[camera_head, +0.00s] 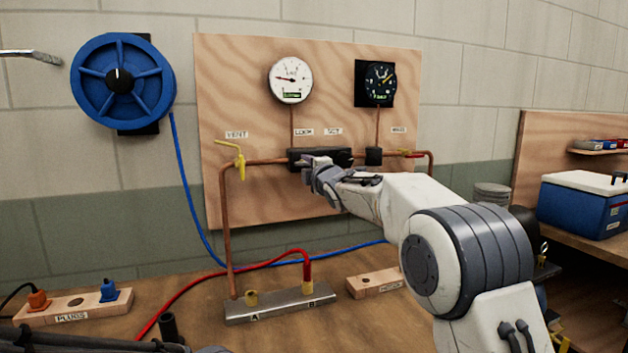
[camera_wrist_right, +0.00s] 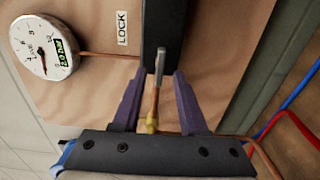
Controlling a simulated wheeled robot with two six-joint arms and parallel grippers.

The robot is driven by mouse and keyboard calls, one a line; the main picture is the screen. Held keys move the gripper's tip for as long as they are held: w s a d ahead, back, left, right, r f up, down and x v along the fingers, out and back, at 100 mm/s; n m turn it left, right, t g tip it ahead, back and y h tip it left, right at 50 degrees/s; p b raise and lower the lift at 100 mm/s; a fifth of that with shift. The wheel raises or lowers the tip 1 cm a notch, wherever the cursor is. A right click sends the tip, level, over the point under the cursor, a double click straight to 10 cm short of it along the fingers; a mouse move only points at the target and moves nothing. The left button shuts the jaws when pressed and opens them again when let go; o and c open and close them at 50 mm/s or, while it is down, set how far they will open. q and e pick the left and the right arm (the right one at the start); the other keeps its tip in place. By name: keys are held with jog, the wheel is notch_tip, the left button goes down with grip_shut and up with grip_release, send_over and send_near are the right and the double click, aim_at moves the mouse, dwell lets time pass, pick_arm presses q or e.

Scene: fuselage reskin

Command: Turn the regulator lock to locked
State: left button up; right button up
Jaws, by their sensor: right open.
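The black regulator block (camera_head: 298,154) sits on the copper pipe on the plywood panel, under the LOCK (camera_head: 303,132) and SET labels. It also shows as a dark block in the right wrist view (camera_wrist_right: 168,28), beside the LOCK label (camera_wrist_right: 122,28). A small grey lever (camera_wrist_right: 161,62) stands out from the block's end, between my right fingertips. My right gripper (camera_head: 308,167) is at the block's left part, jaws open; its purple-grey fingers (camera_wrist_right: 162,78) flank the lever with gaps. In the head view my gripper hides part of the block. My left gripper is out of view.
A LINE gauge (camera_head: 290,80) and a black gauge (camera_head: 379,82) hang above. A yellow vent valve (camera_head: 238,162) is left of my gripper. A blue hose reel (camera_head: 122,82) is on the wall. A metal manifold (camera_head: 280,304) stands on the bench below.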

jog(key=b+v, duration=0.2)
jog(key=v, duration=0.4)
jog(key=shift+s, duration=0.35)
jog(key=shift+d, duration=0.1)
jog(key=s+a+f+m+g+h, duration=0.1)
jog(key=s+a+f+m+g, duration=0.15)
jog(key=s+f, duration=0.35)
jog(key=s+a+f+m+g, duration=0.1)
jog(key=s+f+m+g, duration=0.2)
jog(key=s+f, duration=0.25)
jog(key=s+d+f+m+g+h, duration=0.1)
jog(key=s+d+f+m+g, duration=0.2)
jog(key=s+f, duration=0.65)
jog(key=s+f+m+g+h, duration=0.1)
jog(key=s+f+m+g, duration=0.25)
jog(key=s, duration=1.05)
jog(key=s+d+f+m+g+h, duration=0.15)
jog(key=s+f+g, duration=0.45)
jog(key=s, duration=0.6)
notch_tip(320, 180, up, 14)
jog(key=s+d+m+p, duration=0.1)
jog(key=s+p, duration=0.1)
jog(key=p, duration=1.4)
jog(key=shift+d+t, duration=0.15)
jog(key=shift+t, duration=0.25)
